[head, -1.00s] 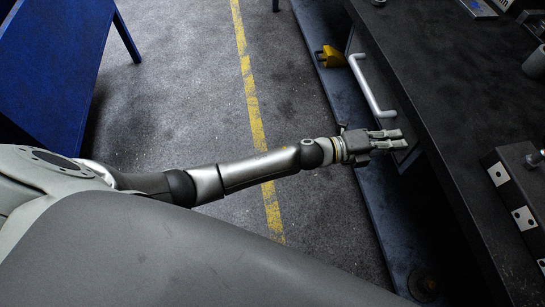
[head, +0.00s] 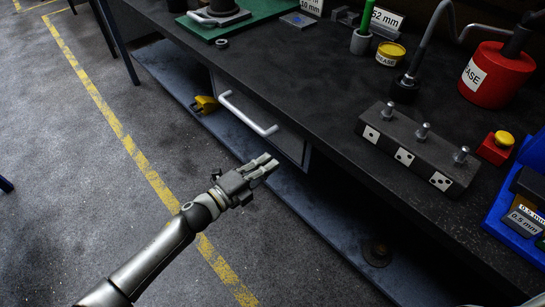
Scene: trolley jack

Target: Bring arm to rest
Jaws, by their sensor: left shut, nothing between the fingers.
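My left arm comes in from the bottom left in the head view. My left gripper (head: 264,166) is shut and empty. In the picture it lies in front of the bench's side, just below the drawer handle (head: 248,114); I cannot tell how far it is from the drawer (head: 285,140). My right gripper is not in view.
The dark workbench (head: 300,75) holds a block with dotted faces and bolts (head: 412,147), a red grease container (head: 495,75), a red-and-yellow button (head: 497,146) and a blue tray (head: 505,195). A low shelf (head: 340,235) runs beneath. Floor (head: 60,180) at left is clear.

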